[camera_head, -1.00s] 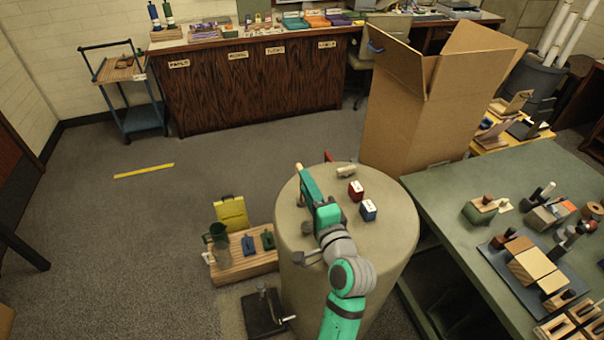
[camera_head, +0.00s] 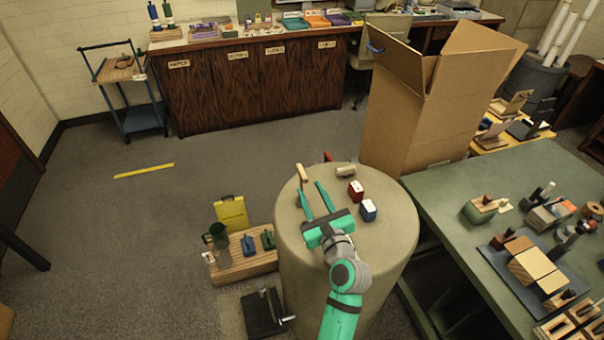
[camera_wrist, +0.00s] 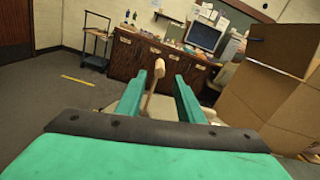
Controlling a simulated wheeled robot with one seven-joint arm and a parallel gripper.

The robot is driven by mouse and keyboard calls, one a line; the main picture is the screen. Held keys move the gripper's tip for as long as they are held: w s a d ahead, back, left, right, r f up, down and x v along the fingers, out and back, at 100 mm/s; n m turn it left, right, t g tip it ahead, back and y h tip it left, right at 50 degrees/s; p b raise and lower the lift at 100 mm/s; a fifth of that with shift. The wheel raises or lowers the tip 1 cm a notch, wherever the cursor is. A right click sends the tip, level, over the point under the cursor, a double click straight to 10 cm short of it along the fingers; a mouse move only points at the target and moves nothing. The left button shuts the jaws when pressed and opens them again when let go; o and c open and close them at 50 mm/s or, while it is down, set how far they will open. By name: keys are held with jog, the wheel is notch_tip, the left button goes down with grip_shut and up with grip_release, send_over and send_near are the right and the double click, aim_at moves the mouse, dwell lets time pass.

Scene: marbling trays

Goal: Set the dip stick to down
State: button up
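The dip stick, a pale wooden stick with a rounded tip (camera_head: 302,173), stands tilted up at the far left part of the round drum's top (camera_head: 380,235). In the wrist view the dip stick (camera_wrist: 153,88) rises between my two green fingers, apart from both as far as I can see; its foot is hidden behind my gripper. My gripper (camera_head: 314,193) is open, its fingers spread and pointing away from me across the drum top. In the wrist view my gripper (camera_wrist: 143,77) shows nothing held.
A tall open cardboard box (camera_head: 408,115) is behind right. A green table (camera_head: 448,190) is at right. Floor at left is mostly clear.

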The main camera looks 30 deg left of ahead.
aim_at(301, 174)
jog(key=x, duration=0.8)
jog(key=shift+w+a, duration=0.15)
jog(key=shift+a, duration=0.2)
grip_shut()
jog(key=shift+f, duration=0.1)
